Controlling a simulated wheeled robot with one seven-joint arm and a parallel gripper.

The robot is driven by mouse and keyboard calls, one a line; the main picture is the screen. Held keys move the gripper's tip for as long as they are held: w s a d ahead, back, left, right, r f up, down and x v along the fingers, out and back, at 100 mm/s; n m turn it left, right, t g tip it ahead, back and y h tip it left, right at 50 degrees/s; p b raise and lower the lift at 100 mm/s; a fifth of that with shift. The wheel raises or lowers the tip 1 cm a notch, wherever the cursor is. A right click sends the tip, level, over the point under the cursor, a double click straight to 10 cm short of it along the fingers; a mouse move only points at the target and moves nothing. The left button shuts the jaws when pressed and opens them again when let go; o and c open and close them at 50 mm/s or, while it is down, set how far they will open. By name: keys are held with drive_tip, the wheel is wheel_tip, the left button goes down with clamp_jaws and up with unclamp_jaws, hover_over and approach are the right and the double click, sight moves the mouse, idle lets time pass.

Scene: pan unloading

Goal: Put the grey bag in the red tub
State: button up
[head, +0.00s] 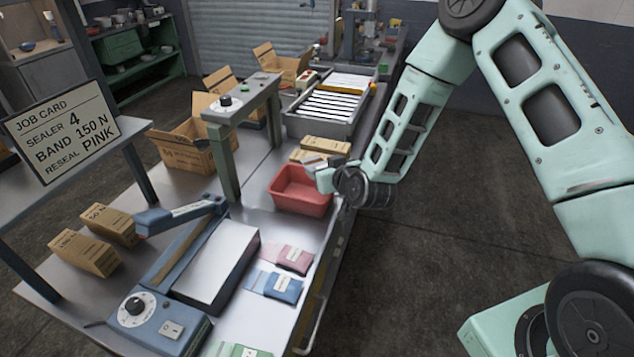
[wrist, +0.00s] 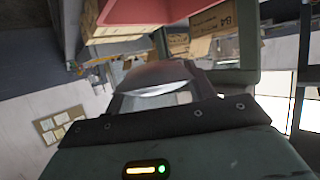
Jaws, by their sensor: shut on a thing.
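The red tub (head: 300,205) stands on the metal bench, near its right edge. My gripper (head: 324,176) is at the tub's back right rim, and my arm reaches in from the right. In the wrist view my gripper (wrist: 165,98) is shut on the grey bag (wrist: 158,74), which shows as a grey shape with a pale edge. In the head view the bag (head: 313,160) is small and partly hidden by the gripper. The red tub also shows along the top of the wrist view (wrist: 150,12). I cannot tell the exact gap between bag and tub.
A pink bag (head: 292,259), a blue bag (head: 283,288) and a green bag (head: 240,350) lie on the bench in front. Cardboard boxes (head: 325,145) lie just behind the tub. A grey stand (head: 240,105) rises left of it. A blue sealer (head: 160,320) stands front left.

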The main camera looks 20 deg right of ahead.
drive_tip(key=shift+f+p, duration=0.95)
drive_tip(key=shift+f, duration=2.05)
drive_tip(key=shift+f+b, duration=0.55)
drive_tip(key=shift+b, duration=0.05)
drive_tip(key=shift+f, duration=0.15)
drive_tip(key=o, duration=1)
drive_tip(key=shift+o, duration=0.2)
drive_tip(key=shift+r, duration=0.2)
